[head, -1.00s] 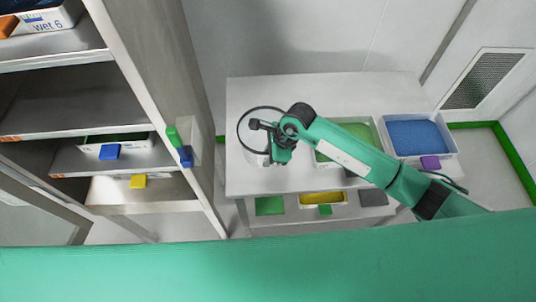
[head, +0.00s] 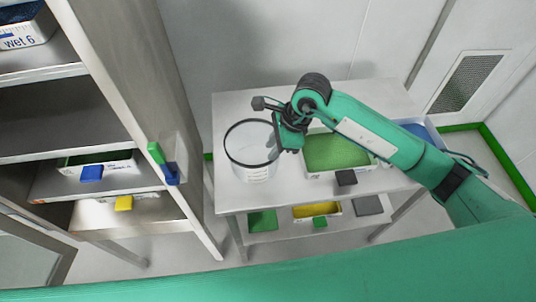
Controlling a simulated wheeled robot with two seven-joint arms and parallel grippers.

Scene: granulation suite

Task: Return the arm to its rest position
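My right arm reaches in from the right over the white table (head: 236,196). My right gripper (head: 274,150) hangs at the right rim of a white bucket (head: 250,172) with a dark rim. Its fingers are partly hidden by its own body, so I cannot tell whether they are open or shut, or whether they touch the bucket. My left gripper is not in view.
A bin of green material (head: 338,150) and a blue one (head: 418,131) stand on the table beneath my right arm. A yellow bin (head: 318,210) sits on the lower shelf. A metal rack (head: 150,110) with bins stands at the left.

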